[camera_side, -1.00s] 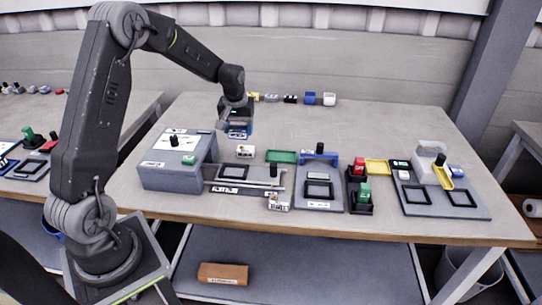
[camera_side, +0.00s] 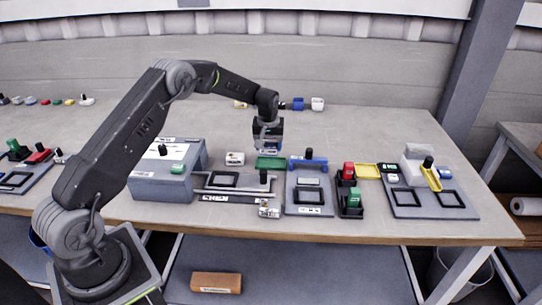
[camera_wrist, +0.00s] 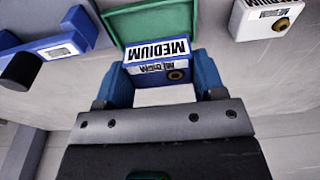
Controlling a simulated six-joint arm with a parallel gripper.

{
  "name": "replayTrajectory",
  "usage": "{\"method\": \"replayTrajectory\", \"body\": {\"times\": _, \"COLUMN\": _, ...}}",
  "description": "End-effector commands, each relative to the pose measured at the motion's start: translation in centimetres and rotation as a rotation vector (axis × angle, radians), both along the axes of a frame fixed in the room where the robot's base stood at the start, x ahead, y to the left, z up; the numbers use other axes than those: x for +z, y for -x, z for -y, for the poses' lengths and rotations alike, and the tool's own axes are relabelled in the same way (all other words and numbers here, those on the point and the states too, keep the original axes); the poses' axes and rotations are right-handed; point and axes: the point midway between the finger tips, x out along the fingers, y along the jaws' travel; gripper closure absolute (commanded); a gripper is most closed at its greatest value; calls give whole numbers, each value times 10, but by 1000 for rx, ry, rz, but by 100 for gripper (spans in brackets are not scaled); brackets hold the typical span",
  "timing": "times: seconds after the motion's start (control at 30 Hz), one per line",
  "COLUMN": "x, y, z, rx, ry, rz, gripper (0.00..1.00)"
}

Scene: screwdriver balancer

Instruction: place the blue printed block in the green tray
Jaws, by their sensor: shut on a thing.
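The blue printed block (camera_wrist: 160,50), with a white MEDIUM label, is held between the blue fingers of my gripper (camera_wrist: 163,84) in the wrist view. The green tray (camera_wrist: 113,22) shows just beyond the block, which covers part of it. In the side view the green tray (camera_side: 271,163) lies on the bench, and my gripper (camera_side: 268,146) is just above and behind it. The block is small and partly hidden by the fingers there. I cannot tell its exact height over the tray.
A white printed block (camera_side: 235,158) lies left of the tray, and a blue fixture with a black knob (camera_side: 309,161) stands to its right. A grey box (camera_side: 160,185) is further left. Open bench lies behind the tray.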

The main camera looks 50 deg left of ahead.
Motion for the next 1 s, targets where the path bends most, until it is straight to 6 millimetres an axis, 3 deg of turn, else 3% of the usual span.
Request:
{"method": "replayTrajectory", "body": {"times": 0.17, "x": -7, "y": -6, "z": 6, "rx": 0, "ry": 0, "rz": -1, "gripper": 65}}
{"method": "replayTrajectory", "body": {"times": 0.47, "x": -44, "y": -5, "z": 6, "rx": 0, "ry": 0, "rz": -1, "gripper": 65}}
{"method": "replayTrajectory", "body": {"times": 0.83, "x": -48, "y": -5, "z": 5, "rx": 0, "ry": 0, "rz": 0, "gripper": 65}}
{"method": "replayTrajectory", "body": {"times": 0.87, "x": -48, "y": -5, "z": 5, "rx": 0, "ry": 0, "rz": 0, "gripper": 35}}
{"method": "replayTrajectory", "body": {"times": 1.0, "x": -48, "y": -5, "z": 6, "rx": 0, "ry": -1, "rz": -1, "gripper": 21}}
